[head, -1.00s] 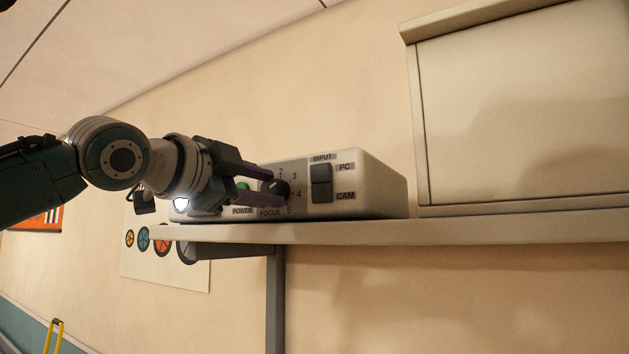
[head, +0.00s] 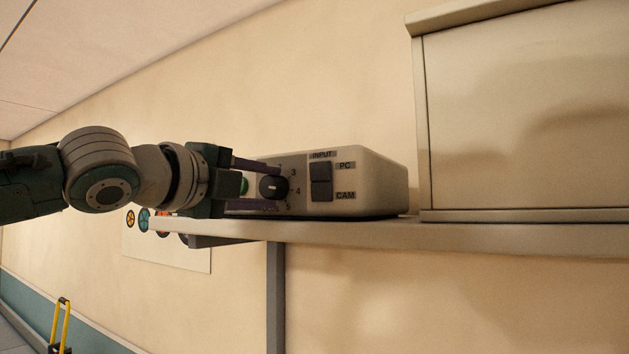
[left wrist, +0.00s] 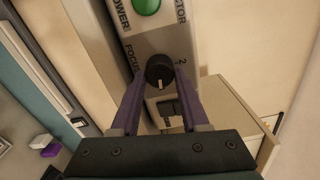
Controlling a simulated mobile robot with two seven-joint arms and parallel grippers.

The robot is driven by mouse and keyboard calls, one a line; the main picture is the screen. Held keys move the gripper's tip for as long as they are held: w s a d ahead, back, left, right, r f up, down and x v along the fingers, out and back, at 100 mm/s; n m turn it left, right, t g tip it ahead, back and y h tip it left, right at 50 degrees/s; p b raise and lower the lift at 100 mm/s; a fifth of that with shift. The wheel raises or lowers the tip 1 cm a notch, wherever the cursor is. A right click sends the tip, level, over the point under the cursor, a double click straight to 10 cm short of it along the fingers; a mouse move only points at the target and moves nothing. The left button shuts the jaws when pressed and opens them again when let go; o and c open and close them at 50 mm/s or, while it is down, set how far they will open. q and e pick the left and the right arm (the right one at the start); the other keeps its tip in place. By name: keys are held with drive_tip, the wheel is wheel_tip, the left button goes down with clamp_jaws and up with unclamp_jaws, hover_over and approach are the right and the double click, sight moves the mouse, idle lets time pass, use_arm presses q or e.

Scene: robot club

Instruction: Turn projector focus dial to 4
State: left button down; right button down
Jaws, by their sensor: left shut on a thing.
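The projector (head: 372,178) is a pale box on a wall shelf. Its black focus dial (head: 273,187) sits on the front face, with numbers from 2 to 5 visible around it. The dial's white mark points right in the head view, roughly at the 4. My left gripper (head: 279,188) has one finger above the dial and one below, shut on it. In the left wrist view the dial (left wrist: 160,70) sits between the two purple fingertips (left wrist: 161,80), its white mark pointing down the picture. My right gripper is not in view.
The input rocker switch (head: 321,181) is just right of the dial. The green power button (head: 244,186) is partly hidden behind my gripper. The shelf (head: 440,233) runs below the projector. A pale cabinet (head: 520,110) stands to the right.

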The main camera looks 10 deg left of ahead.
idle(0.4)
use_arm(q)
drive_tip(key=shift+c, duration=2.1)
unclamp_jaws()
drive_tip(key=shift+s+a+f+b, duration=0.15)
drive_tip(key=shift+s+a+b, duration=0.05)
drive_tip(key=shift+s+b, duration=0.25)
drive_tip(key=b+v, duration=0.5)
drive_tip(key=v, duration=0.4)
drive_tip(key=shift+d, duration=0.1)
